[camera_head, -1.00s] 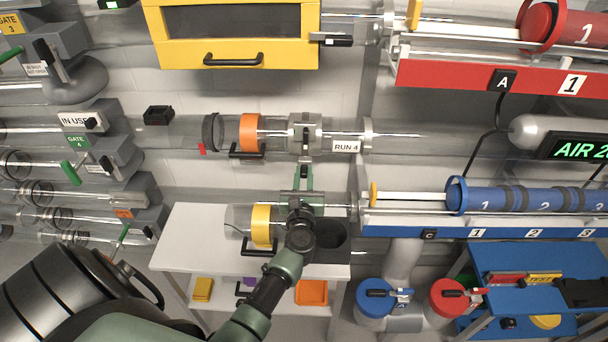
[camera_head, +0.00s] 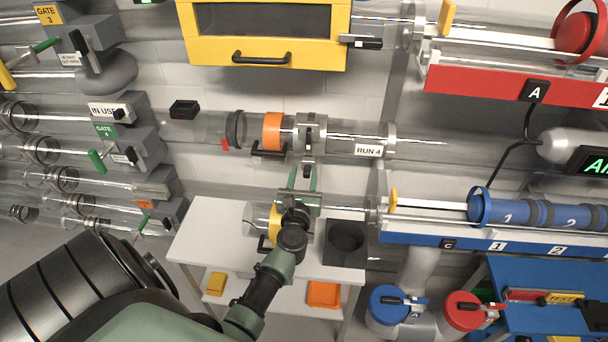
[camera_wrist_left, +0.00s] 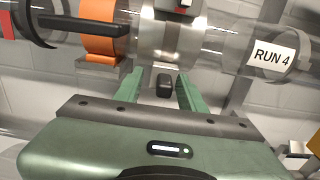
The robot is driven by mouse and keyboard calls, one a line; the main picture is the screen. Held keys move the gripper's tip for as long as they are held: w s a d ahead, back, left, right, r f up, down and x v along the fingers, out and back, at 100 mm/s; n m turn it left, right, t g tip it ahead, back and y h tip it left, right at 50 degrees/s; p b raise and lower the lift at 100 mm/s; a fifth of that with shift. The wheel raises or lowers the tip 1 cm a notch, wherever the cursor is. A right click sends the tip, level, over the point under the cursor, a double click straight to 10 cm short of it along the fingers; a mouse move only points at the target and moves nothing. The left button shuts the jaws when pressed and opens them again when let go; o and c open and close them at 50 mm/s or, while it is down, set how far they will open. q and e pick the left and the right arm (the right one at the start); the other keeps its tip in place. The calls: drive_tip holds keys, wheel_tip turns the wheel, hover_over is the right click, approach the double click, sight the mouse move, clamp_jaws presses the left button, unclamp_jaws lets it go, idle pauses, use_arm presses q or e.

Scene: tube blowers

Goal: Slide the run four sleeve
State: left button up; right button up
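The run four tube carries a silver metal sleeve (camera_head: 311,134) just left of the RUN 4 label (camera_head: 368,150). A small black knob (camera_head: 308,166) hangs below the sleeve; it also shows in the left wrist view (camera_wrist_left: 164,85). My left gripper (camera_head: 303,178) is below the sleeve with its green fingers pointing up at it. In the left wrist view the fingers (camera_wrist_left: 159,92) are apart, one on each side of the knob, with gaps visible. Nothing is held. My right gripper is not in view.
An orange ring (camera_head: 272,132) with a black handle sits left of the sleeve on the same tube. Below, a yellow ring (camera_head: 276,222) is partly behind my arm, above a white table (camera_head: 205,245). A yellow box (camera_head: 265,52) is above; gate tubes are left.

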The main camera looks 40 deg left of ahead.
use_arm(q)
drive_tip(key=b+v, duration=0.1)
drive_tip(key=v, duration=0.6)
drive_tip(key=shift+s+d, duration=0.15)
drive_tip(key=shift+s, duration=0.25)
